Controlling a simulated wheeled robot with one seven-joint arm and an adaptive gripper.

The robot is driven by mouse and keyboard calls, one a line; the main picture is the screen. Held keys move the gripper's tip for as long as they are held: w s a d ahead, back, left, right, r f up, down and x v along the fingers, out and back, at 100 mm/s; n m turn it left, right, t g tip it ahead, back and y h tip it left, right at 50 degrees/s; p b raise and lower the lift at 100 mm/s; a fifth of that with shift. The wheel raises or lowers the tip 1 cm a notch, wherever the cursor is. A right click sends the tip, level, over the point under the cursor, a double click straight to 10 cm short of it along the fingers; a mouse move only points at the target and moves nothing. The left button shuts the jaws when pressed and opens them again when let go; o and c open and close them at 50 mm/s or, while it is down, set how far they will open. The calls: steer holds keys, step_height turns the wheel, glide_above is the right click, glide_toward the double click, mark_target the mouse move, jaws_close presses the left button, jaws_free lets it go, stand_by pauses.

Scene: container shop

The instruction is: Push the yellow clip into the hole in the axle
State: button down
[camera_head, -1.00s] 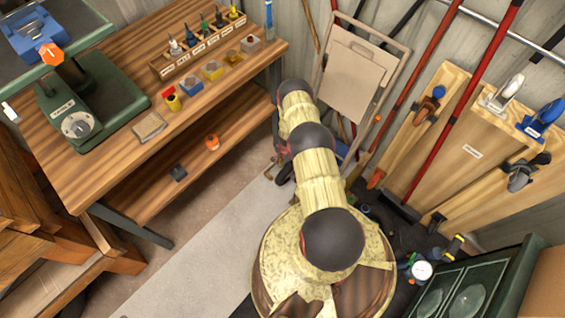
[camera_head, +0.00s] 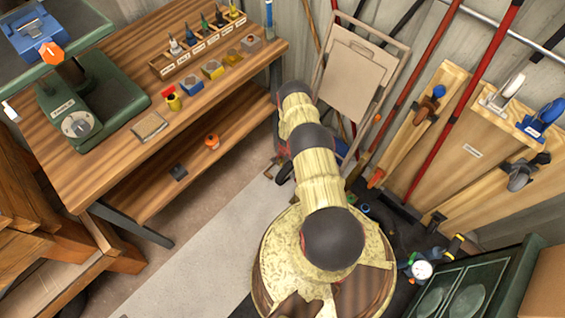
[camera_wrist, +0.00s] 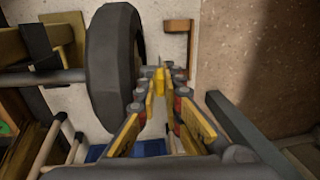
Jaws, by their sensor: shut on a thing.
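In the wrist view my gripper (camera_wrist: 160,88) is shut on the small yellow clip (camera_wrist: 160,78), which stands up between the fingertips. A black wheel (camera_wrist: 108,62) is just left of the clip. A grey axle bar (camera_wrist: 45,78) runs in from the left to the wheel. The axle's end and its hole are not clear, so I cannot tell whether the clip touches the axle. In the head view my fingers and the clip are hidden behind my arm; part of a dark wheel (camera_head: 284,172) shows beside it.
In the wrist view a brown bracket (camera_wrist: 179,27) stands behind the clip, and a grey bar (camera_wrist: 240,125) slants at the right. In the head view a folding frame (camera_head: 358,78) leans on the wall, and a wooden workbench (camera_head: 100,175) is at the left.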

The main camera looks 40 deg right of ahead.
steer(key=c, duration=1.8)
jaws_free()
steer(key=shift+c, duration=0.2)
steer(key=shift+s, duration=0.1)
steer(key=shift+r, duration=0.1)
